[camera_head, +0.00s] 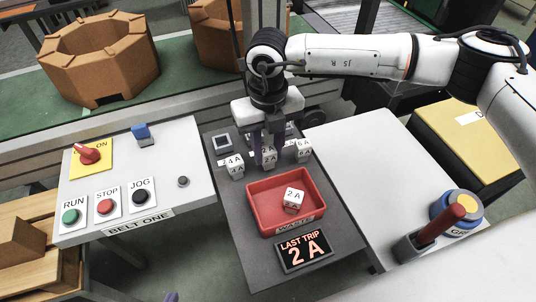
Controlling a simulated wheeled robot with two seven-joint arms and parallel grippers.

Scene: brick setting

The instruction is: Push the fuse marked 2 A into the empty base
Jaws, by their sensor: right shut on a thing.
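A white fuse cube marked 2 A (293,198) lies tilted in the red tray labelled WASTE (256,222). My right gripper (269,150) points down behind the tray and is shut on a white fuse (269,160), whose mark is partly hidden; I cannot tell if it is seated. White fuses stand to its left (235,167) and right (304,151), the left one seeming marked 4 A. A square grey base (222,143) with no fuse on it shows behind the left fuse. Only a fingertip of my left gripper (171,297) shows at the bottom edge.
A display (303,252) before the tray reads LAST TRIP 2 A. The BELT ONE panel (175,215) at left carries RUN, STOP and JOG buttons and a red switch (88,153). A red-handled lever (440,230) stands at right. The light tabletop between is clear.

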